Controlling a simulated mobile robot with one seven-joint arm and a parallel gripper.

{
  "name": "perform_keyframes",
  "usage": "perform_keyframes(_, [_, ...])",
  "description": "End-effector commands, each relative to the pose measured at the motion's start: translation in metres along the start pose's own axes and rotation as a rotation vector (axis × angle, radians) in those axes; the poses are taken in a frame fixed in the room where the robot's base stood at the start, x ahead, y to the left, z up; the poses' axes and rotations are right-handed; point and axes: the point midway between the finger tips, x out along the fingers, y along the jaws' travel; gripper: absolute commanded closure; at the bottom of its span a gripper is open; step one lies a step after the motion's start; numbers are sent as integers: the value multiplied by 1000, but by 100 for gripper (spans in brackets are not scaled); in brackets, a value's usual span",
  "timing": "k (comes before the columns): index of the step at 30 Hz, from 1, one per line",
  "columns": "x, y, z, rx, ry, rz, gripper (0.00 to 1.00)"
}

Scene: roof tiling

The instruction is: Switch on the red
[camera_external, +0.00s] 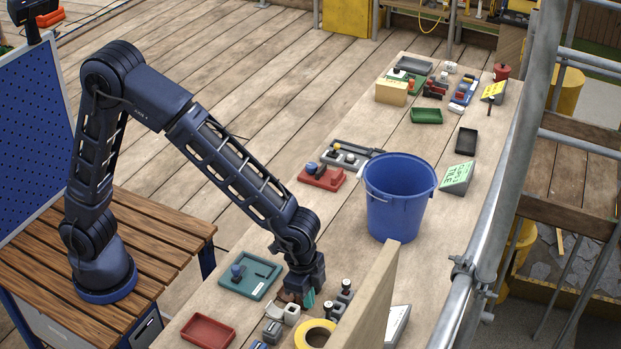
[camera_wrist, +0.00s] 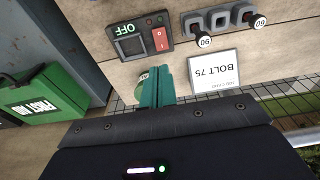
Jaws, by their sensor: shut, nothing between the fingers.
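In the wrist view, a dark switch box (camera_wrist: 142,50) has a red rocker switch (camera_wrist: 159,40) and a lit green sign (camera_wrist: 127,29) that reads OFF, upside down. My gripper (camera_wrist: 163,70) has its teal fingers closed together and empty. Their tips appear just below the box in the picture, close to the rocker; I cannot tell whether they touch. In the external view my gripper (camera_external: 308,300) is low over the near end of the bench, by the upright board. The rocker cannot be made out there.
Knobbed sliders (camera_wrist: 233,20) and a BOLT 75 label (camera_wrist: 214,75) are beside the switch box. A green first-aid box (camera_wrist: 40,97) is at left. On the bench are a blue bucket (camera_external: 398,205), yellow tape roll (camera_external: 315,325), red tray (camera_external: 207,330) and red block with blue knob (camera_external: 322,178).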

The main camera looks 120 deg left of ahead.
Motion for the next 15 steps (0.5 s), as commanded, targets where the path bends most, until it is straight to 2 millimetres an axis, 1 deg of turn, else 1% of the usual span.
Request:
perform_keyframes(5, [0, -1, -10, -1, 54, -1, 100])
perform_keyframes(12, [1, -1, -10, -1, 56, -1, 100])
perform_keyframes(15, [4, -1, -10, -1, 55, -1, 100])
